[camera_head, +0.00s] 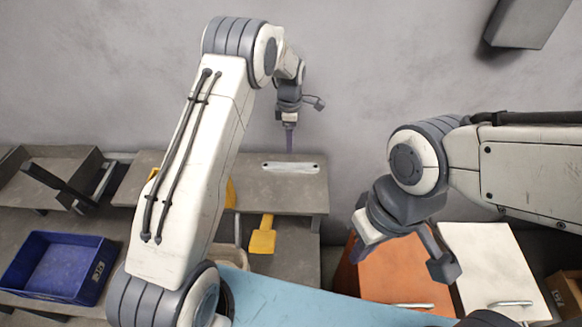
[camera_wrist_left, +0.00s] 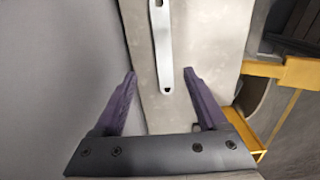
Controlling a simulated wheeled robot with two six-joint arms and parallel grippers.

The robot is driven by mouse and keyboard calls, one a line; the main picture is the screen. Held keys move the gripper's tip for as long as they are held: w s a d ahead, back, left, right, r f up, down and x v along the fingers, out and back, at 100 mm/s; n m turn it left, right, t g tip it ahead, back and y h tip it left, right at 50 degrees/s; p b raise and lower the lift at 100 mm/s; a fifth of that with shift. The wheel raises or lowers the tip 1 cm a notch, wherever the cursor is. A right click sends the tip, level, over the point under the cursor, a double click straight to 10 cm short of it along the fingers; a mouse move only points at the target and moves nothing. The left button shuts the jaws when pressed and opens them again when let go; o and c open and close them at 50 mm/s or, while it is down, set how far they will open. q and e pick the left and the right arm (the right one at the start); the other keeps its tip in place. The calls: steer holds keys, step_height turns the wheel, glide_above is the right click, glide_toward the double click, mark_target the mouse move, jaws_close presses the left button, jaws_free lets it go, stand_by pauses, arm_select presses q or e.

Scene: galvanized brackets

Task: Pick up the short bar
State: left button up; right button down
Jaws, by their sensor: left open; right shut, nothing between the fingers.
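The short bar (camera_head: 290,167) is a flat, pale metal strip with holes, lying on the grey upper shelf below my left gripper (camera_head: 290,150). In the left wrist view the bar (camera_wrist_left: 163,50) runs lengthwise up the picture, its near end reaching between the fingertips. My left gripper (camera_wrist_left: 161,75) is open and empty, with one purple finger on each side of the bar's line, apart from it. In the head view its fingers overlap edge-on. My right gripper (camera_head: 357,252) is shut and empty, above the orange surface.
The grey shelf (camera_head: 305,195) stands against the wall. A yellow object (camera_head: 263,238) is below it. A blue bin (camera_head: 60,268) and a grey tray (camera_head: 50,165) are at left. An orange cabinet top (camera_head: 400,275) and a white one (camera_head: 490,262) are at right.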

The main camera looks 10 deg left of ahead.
arm_select(q)
steer(key=p, duration=0.1)
glide_above(289, 166)
steer(key=f, duration=0.3)
steer(key=w+f, duration=0.1)
steer(key=f, duration=0.1)
steer(key=shift+d+f, duration=0.1)
steer(key=shift+s+f+p, duration=0.2)
steer(key=shift+f+p, duration=0.15)
steer(key=shift+p, duration=0.15)
steer(key=f, duration=0.1)
steer(key=f+p, duration=0.1)
steer(key=f, duration=0.1)
steer(key=shift+s+f+p, duration=0.25)
steer(key=shift+f+p, duration=0.05)
steer(key=shift+f, duration=0.4)
steer(key=shift+c, duration=0.3)
jaws_close()
